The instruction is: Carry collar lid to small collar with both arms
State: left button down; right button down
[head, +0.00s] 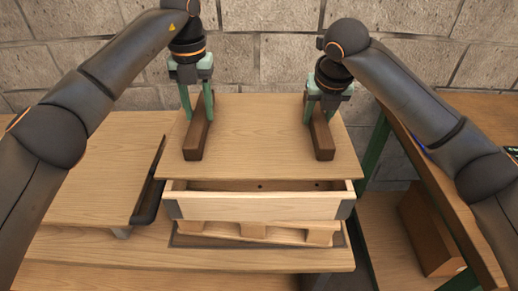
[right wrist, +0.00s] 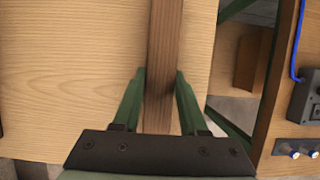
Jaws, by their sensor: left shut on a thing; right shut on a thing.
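The collar lid (head: 260,140) is a flat wooden board with two dark brown battens on top. My left gripper (head: 198,112) is shut on the left batten (head: 194,145). My right gripper (head: 317,110) is shut on the right batten (head: 322,138). The right wrist view shows this batten (right wrist: 164,40) between the green fingers (right wrist: 161,85). The lid lies over the small collar (head: 262,207), a pale wooden frame with dark corners. The collar's front wall and part of its inside show below the lid's front edge. Its rear is hidden, and any contact with the lid is unclear.
The collar stands on a wooden pallet (head: 253,231) on a wooden bench. A wooden top (head: 95,165) with a dark rail (head: 147,190) lies to the left. A green-framed bench (head: 425,165) stands to the right, with a brown block (head: 428,230) below. A block wall closes the back.

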pick_arm(q)
jog(key=shift+f, duration=0.2)
pick_arm(e)
jog(key=shift+f, duration=0.15)
